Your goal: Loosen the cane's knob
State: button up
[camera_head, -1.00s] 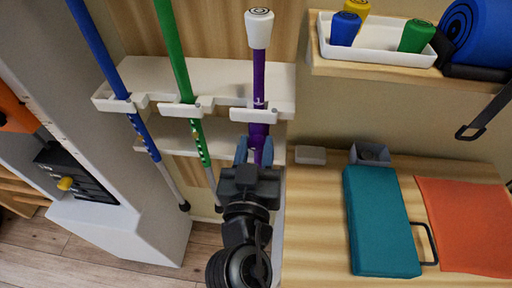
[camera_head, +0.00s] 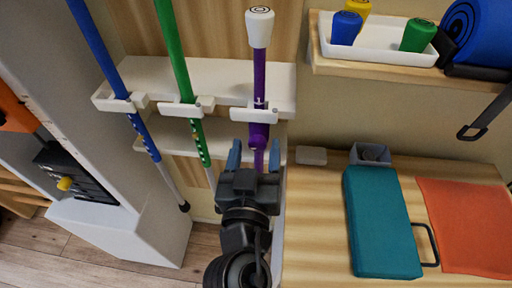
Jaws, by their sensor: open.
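Three canes stand in a white rack: a blue cane (camera_head: 96,47), a green cane (camera_head: 173,47) and a purple cane (camera_head: 259,75) with a white top. My gripper (camera_head: 254,158) is open just below and in front of this knob, with one blue finger to each side of the purple shaft. I cannot tell whether the fingers touch the cane. My gripper hides the lower part of the purple cane.
The white rack (camera_head: 222,74) has clips in front of the canes. On the right, a wooden top (camera_head: 318,225) bears a teal case (camera_head: 378,225), an orange cloth (camera_head: 468,225) and a small grey box (camera_head: 371,155). A shelf above holds a white tray (camera_head: 378,52).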

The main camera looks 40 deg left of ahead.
jog(key=b+v, duration=0.1)
jog(key=v, duration=0.6)
jog(key=shift+b, duration=0.4)
jog(key=shift+f+b, duration=0.15)
jog(key=shift+b, duration=0.2)
jog(key=shift+m, duration=0.8)
jog(key=b+x, duration=0.7)
jog(key=b, duration=0.1)
jog(key=shift+w+f, duration=0.1)
jog(key=shift+c, duration=0.3)
jog(key=c, duration=1)
